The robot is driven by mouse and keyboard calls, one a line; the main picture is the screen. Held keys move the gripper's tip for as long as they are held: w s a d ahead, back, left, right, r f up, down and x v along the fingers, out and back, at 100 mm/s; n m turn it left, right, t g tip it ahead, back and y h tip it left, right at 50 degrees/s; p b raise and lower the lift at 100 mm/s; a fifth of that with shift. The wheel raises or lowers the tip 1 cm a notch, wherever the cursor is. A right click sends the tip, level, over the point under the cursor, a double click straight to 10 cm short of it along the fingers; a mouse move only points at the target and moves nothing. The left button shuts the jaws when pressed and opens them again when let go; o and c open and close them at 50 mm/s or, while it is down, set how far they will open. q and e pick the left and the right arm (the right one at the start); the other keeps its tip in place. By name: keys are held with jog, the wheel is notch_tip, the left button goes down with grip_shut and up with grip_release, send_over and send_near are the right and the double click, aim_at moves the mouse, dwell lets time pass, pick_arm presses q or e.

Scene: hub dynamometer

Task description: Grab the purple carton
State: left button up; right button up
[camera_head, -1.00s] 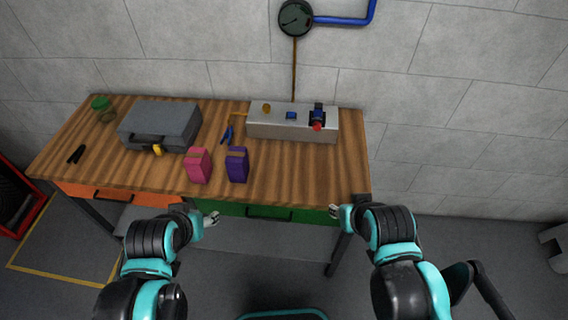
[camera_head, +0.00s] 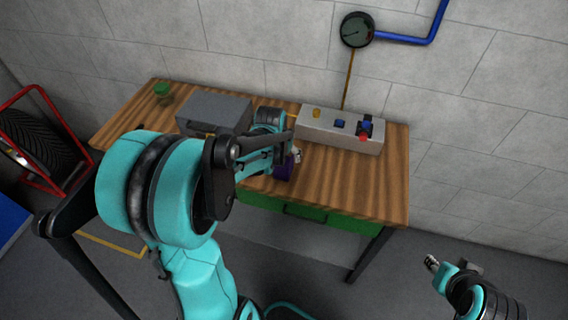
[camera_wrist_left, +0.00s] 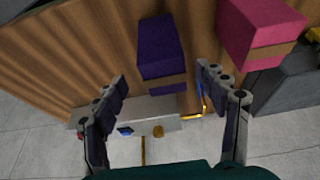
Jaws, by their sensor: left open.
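The purple carton (camera_head: 284,168) stands on the wooden workbench near its front edge, partly hidden by my left arm in the head view. In the left wrist view the whole purple carton (camera_wrist_left: 160,45), with a brown band, shows between and beyond my open fingers. My left gripper (camera_wrist_left: 162,75) is open and empty; in the head view it (camera_head: 295,156) is close above the carton. I cannot tell whether it touches the carton. My right gripper (camera_head: 434,262) is off the bench at lower right, too small to read its fingers.
A pink carton (camera_wrist_left: 262,28) stands beside the purple one; my arm hides it in the head view. A grey toolbox (camera_head: 213,112) and a control box (camera_head: 340,132) stand behind. The right end of the workbench (camera_head: 365,185) is clear.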

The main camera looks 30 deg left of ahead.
aim_at(284, 173)
pick_arm(q)
jog(key=x, duration=0.2)
jog(key=b+x, duration=0.1)
jog(key=x, duration=0.1)
jog(key=b+x, duration=0.1)
jog(key=x, duration=0.1)
jog(key=shift+w+a, duration=0.25)
jog(key=shift+a, duration=0.05)
jog(key=c, duration=1.4)
